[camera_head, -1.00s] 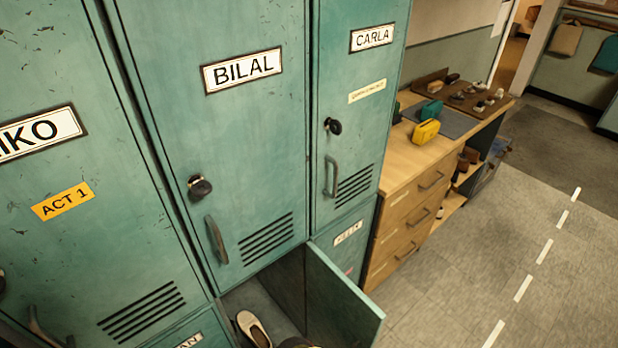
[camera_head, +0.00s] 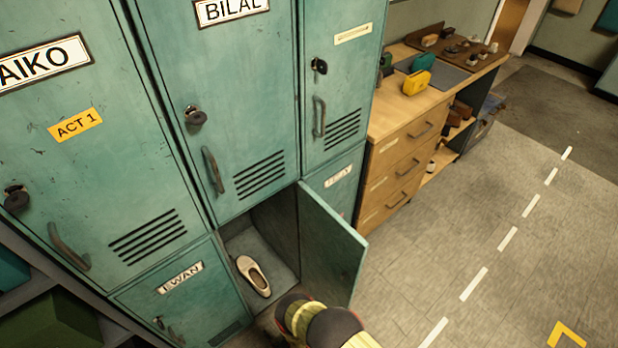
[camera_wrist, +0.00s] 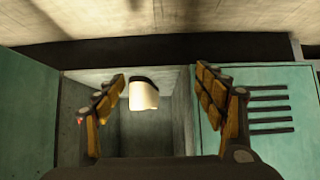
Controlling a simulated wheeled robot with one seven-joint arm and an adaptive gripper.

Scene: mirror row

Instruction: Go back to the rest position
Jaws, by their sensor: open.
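My gripper (camera_wrist: 158,108) is open and empty in the wrist view, its two yellow-padded fingers spread apart. Between and beyond them lies a pale shoe (camera_wrist: 143,95) inside an open locker compartment. In the head view the cream shoe (camera_head: 254,276) lies on the floor of that lower compartment (camera_head: 272,235), whose green door (camera_head: 332,247) stands swung open to the right. My arm shows at the bottom of the head view, in front of the compartment; my fingers are not visible there.
Shut green lockers labelled AIKO (camera_head: 45,62), BILAL (camera_head: 232,8) and EWAN (camera_head: 180,277) surround the compartment. A wooden drawer cabinet (camera_head: 400,160) stands to the right, with a yellow bag (camera_head: 417,83) on top. Open grey floor (camera_head: 470,230) with a dashed white line lies further right.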

